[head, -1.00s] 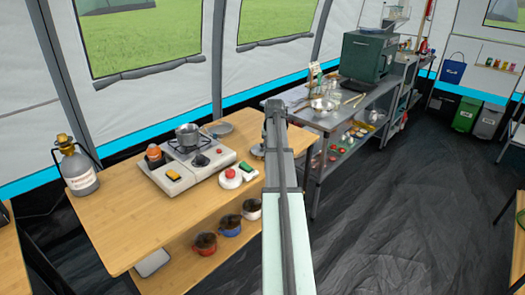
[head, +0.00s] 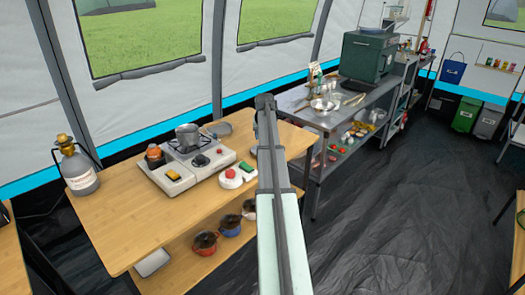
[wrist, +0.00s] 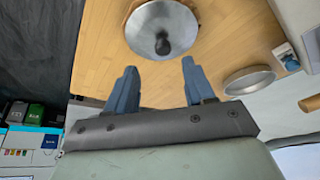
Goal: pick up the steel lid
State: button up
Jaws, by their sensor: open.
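The steel lid (wrist: 148,38) is a round, shiny disc with a black knob (wrist: 163,43), at the top of the wrist view. A brownish edge shows around part of it; I cannot tell what that is. My gripper (wrist: 158,64) is open, with its two blue-grey fingers apart and nothing between them. In the wrist view the lid lies just beyond the fingertips, with the knob roughly in line with the gap. In the head view my arm covers the fingers and most or all of the lid.
A shallow metal dish (wrist: 250,80) lies right of the fingers in the wrist view. On the wooden table (head: 115,215) stand a camp stove (head: 178,180) with a pot (head: 187,134), a white item with a red top (head: 231,178) and a bottle (head: 77,172). A metal shelf bench stands behind, right.

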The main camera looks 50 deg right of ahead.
jog(key=shift+a+x, duration=0.1)
jog(key=shift+x, duration=1.25)
jog(key=shift+a+x, duration=0.15)
jog(key=shift+x, duration=1.25)
jog(key=shift+w, duration=0.15)
jog(key=shift+c, duration=0.5)
grip_shut()
